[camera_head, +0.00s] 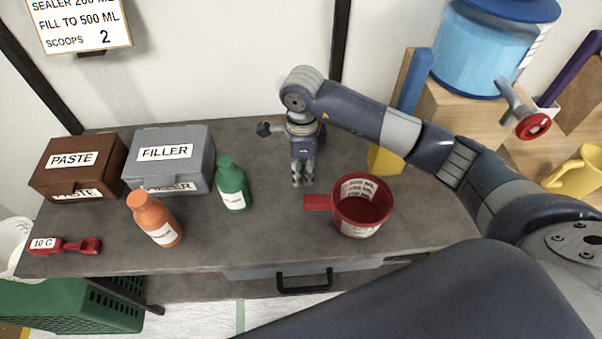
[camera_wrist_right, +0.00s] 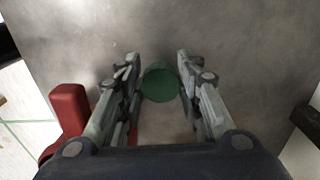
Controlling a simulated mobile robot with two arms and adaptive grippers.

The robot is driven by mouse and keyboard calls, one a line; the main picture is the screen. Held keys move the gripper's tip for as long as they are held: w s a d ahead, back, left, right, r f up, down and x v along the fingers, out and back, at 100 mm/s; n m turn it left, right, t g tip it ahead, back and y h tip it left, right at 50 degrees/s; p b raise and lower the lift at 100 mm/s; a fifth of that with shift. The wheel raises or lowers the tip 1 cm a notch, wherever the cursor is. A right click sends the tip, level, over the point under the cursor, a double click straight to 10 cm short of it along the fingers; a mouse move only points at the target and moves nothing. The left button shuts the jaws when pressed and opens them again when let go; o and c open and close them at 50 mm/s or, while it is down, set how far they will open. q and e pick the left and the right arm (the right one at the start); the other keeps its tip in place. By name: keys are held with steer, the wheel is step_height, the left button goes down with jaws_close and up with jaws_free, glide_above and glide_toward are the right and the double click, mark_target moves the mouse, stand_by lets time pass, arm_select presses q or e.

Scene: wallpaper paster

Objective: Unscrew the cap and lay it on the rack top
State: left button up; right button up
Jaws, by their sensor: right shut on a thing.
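My right gripper (camera_head: 302,174) points down over the grey worktop, to the right of the green bottle and behind the red jug's handle. It is shut on a small round green cap (camera_wrist_right: 161,83), seen between the fingertips in the right wrist view. In the head view the cap is hard to make out. The green bottle (camera_head: 233,187) stands upright on the worktop, apart from the gripper; whether its neck is bare is too small to tell. An orange bottle (camera_head: 157,220) stands to its left. I cannot tell which surface is the rack top. My left gripper is not in view.
A red measuring jug (camera_head: 362,208) stands close in front of the right gripper. Brown PASTE (camera_head: 77,168) and grey FILLER (camera_head: 169,160) boxes stand at the back left. A red scoop (camera_head: 64,246) lies front left. The grey worktop (camera_head: 265,225) is bare between bottles and jug.

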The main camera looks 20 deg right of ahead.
mark_target(302, 171)
step_height(302, 171, down, 3)
steer(key=shift+f+p, duration=0.1)
steer(key=shift+p, duration=0.2)
steer(key=shift+f+b, duration=0.2)
steer(key=shift+b, duration=0.1)
steer(key=o, duration=1.2)
steer(key=shift+r, duration=0.1)
